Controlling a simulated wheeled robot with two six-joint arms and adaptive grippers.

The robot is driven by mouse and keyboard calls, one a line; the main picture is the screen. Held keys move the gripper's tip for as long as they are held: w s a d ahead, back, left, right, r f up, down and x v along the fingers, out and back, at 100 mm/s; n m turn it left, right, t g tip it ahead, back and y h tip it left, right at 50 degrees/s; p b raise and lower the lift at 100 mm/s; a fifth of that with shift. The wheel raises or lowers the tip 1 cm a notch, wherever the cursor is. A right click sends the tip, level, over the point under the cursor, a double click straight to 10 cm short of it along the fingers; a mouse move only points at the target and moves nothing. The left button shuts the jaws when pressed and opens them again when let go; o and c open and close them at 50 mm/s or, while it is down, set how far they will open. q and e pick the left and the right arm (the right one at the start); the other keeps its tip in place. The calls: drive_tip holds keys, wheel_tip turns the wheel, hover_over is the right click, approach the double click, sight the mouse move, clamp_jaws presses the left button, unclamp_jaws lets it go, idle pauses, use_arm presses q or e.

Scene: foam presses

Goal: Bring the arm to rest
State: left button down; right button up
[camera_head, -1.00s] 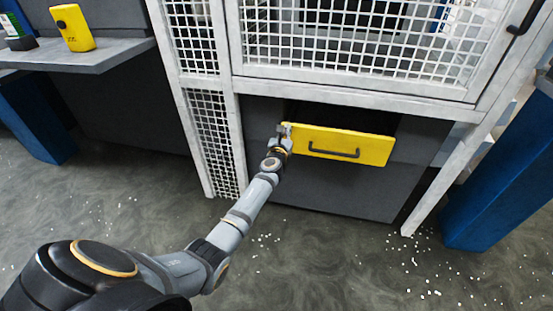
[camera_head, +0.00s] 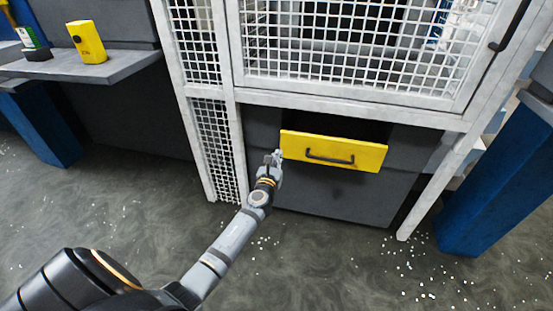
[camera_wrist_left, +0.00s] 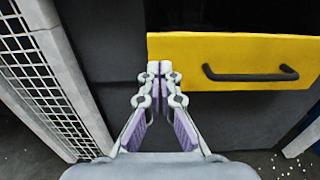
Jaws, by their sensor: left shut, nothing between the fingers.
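My left gripper (camera_head: 274,158) is at the left edge of the yellow flap (camera_head: 333,150), which has a black bar handle (camera_head: 330,158). In the left wrist view the left gripper (camera_wrist_left: 160,72) is shut with its fingertips together and nothing between them. The yellow flap (camera_wrist_left: 230,50) lies just beyond and to the right of the fingertips there. I cannot tell whether they touch it. The handle (camera_wrist_left: 250,75) is right of the fingers, clear of them. My left arm reaches in from the lower left. My right gripper is not in view.
A white mesh guard (camera_head: 350,45) stands above the flap, with a mesh side panel (camera_head: 213,140) at left. A grey shelf (camera_head: 90,70) holds a yellow device (camera_head: 87,42). A blue post (camera_head: 500,180) stands at right. The floor (camera_head: 120,215) is open, with white bits scattered.

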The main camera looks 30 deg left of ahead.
use_arm(q)
drive_tip(key=v, duration=0.2)
drive_tip(key=shift+s+d+r, duration=0.1)
drive_tip(key=shift+s, duration=0.15)
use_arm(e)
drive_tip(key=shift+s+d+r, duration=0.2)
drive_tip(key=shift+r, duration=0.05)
